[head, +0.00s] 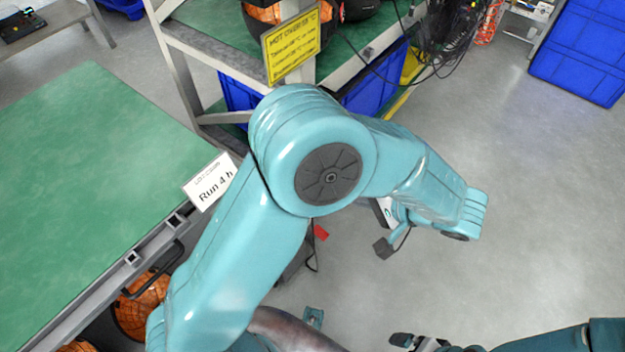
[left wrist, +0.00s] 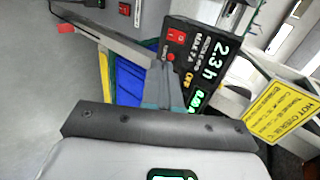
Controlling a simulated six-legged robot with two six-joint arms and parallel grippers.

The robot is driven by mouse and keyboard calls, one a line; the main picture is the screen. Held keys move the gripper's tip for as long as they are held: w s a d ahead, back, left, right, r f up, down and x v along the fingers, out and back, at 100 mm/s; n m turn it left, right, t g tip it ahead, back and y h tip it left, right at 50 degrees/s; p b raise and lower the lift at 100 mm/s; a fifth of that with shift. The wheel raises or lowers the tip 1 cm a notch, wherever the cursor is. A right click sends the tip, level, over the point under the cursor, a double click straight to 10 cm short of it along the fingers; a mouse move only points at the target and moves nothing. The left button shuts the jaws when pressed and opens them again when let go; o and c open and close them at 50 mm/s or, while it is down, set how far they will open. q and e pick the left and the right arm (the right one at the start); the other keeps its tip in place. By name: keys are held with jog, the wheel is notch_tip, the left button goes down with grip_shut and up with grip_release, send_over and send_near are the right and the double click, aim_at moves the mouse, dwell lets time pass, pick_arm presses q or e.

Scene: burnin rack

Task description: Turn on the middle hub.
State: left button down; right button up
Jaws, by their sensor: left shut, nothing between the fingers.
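No hub can be clearly made out in either view. In the left wrist view a black panel (left wrist: 200,58) shows "2.3 h" in white and green digits, with a red switch (left wrist: 176,35) at its upper left. My left gripper (left wrist: 165,88) is shut and empty in front of this panel, which it partly covers. In the head view my left arm covers the middle of the scene and hides most of what lies behind it. My right gripper (head: 402,340) shows only in part at the bottom edge; its jaw state is unclear.
A green-topped bench (head: 90,165) with a "Run 4 h" card (head: 210,185) stands at the left. A rack shelf (head: 365,45) with a yellow warning sign (head: 291,45) stands behind my arm. Blue crates (head: 585,50) stand at the far right. The floor at right is clear.

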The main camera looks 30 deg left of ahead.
pick_arm(q)
jog(key=a+r+b+x, duration=0.1)
jog(key=x, duration=1.2)
jog(key=shift+a+r, duration=0.15)
jog(key=shift+a+b, duration=0.15)
jog(key=shift+b, duration=0.45)
